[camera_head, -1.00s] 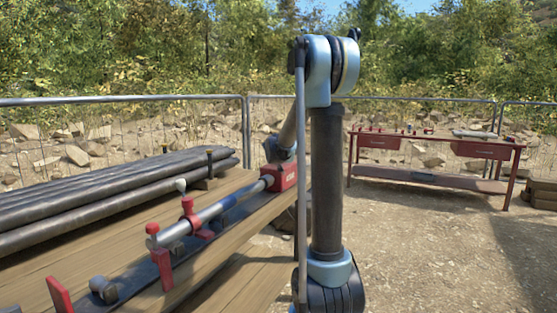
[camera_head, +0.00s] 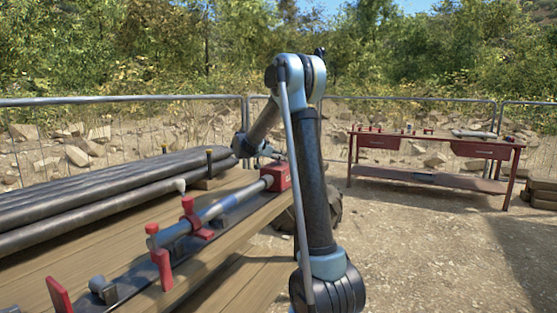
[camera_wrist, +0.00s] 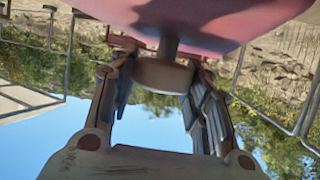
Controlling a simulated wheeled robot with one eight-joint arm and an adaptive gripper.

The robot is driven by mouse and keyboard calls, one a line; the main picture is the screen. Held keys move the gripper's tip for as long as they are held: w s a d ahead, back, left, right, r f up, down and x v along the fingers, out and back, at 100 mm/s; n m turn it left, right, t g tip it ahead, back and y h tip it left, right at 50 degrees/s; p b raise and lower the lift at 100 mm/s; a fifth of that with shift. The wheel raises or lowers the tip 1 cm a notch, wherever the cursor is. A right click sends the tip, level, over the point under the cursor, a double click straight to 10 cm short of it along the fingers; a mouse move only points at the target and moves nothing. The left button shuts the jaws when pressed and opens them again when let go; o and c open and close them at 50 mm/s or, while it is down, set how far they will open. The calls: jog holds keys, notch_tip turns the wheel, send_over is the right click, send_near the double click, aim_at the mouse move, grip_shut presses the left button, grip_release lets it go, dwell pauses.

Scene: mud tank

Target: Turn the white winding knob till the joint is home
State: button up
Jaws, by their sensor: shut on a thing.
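The winding knob (camera_wrist: 162,76), a round disc that looks pale brown in the shade, sits on a short shaft against a red housing in the wrist view. My gripper (camera_wrist: 163,88) has a finger on each side of the knob and is shut on it. The red box (camera_head: 276,177) stands at the far end of the joint (camera_head: 212,208), a grey rod with a blue band along a dark rail. In the head view the knob and my fingertips cannot be made out, as my arm and the box are in the way.
Red clamps (camera_head: 188,208) hold the rod on the wooden bench (camera_head: 225,255). Dark pipes (camera_head: 110,190) lie stacked behind it at the left. A red workbench (camera_head: 435,145) stands at the back right by the fence. The ground at the right is open.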

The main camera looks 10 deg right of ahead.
jog(key=shift+w+a+m+g+h, duration=0.1)
jog(key=shift+m+g+h, duration=0.35)
jog(key=shift+m+g, duration=0.7)
jog(key=shift+w+a+m+g+h, duration=0.1)
jog(key=shift+m+g+h, duration=0.35)
jog(key=shift+m+g, duration=0.7)
jog(key=o, duration=1)
jog(key=shift+o, duration=0.2)
jog(key=shift+d, duration=0.1)
jog(key=shift+s, duration=0.1)
jog(key=v, duration=1.2)
jog(key=shift+w+f, duration=0.15)
jog(key=shift+w, duration=0.1)
